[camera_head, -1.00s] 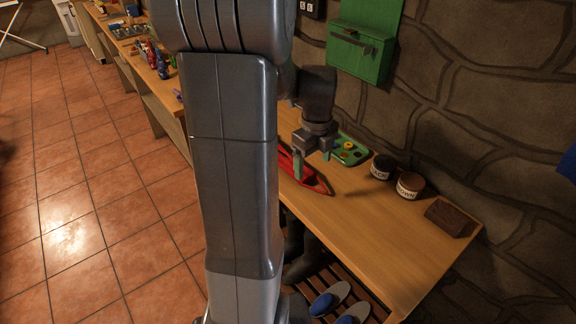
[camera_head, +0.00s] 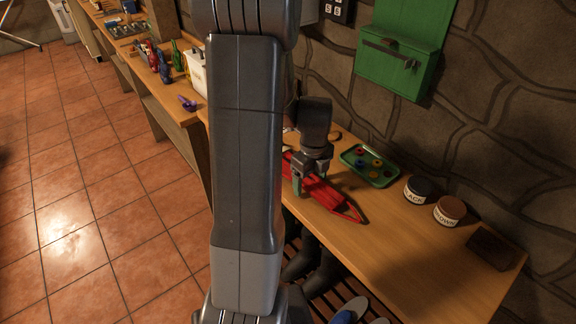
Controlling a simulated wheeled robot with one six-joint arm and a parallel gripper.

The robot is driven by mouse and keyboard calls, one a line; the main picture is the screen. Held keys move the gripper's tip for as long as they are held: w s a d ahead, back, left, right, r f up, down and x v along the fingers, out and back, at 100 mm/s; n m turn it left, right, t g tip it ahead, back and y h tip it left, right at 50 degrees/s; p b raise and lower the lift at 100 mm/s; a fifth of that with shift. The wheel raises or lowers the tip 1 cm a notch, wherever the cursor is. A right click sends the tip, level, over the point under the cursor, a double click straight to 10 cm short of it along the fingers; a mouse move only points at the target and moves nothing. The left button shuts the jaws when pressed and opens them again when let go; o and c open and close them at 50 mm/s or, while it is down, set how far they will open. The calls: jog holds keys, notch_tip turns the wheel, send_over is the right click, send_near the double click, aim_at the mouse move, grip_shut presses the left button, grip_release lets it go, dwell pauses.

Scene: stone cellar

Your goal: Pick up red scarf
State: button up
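A long red thing, which I take for the red scarf (camera_head: 340,204), lies on the wooden workbench (camera_head: 400,238). Its near end narrows to a point, and its far end is hidden behind my arm. My gripper (camera_head: 310,180) points down at the scarf's middle part, with one finger at its near-left side. The fingers look spread apart. I cannot tell whether they touch the scarf.
A green tray (camera_head: 352,154) with small coloured items is just behind the scarf. A black-labelled jar (camera_head: 417,190), a brown-labelled jar (camera_head: 449,211) and a dark brown block (camera_head: 492,250) stand to the right. A green wall box (camera_head: 393,68) hangs above.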

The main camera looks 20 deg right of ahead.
jog(key=c, duration=1.1)
jog(key=shift+o, duration=0.2)
jog(key=shift+r, duration=0.1)
notch_tip(320, 180, up, 10)
jog(key=o, duration=0.4)
jog(key=shift+c, duration=0.9)
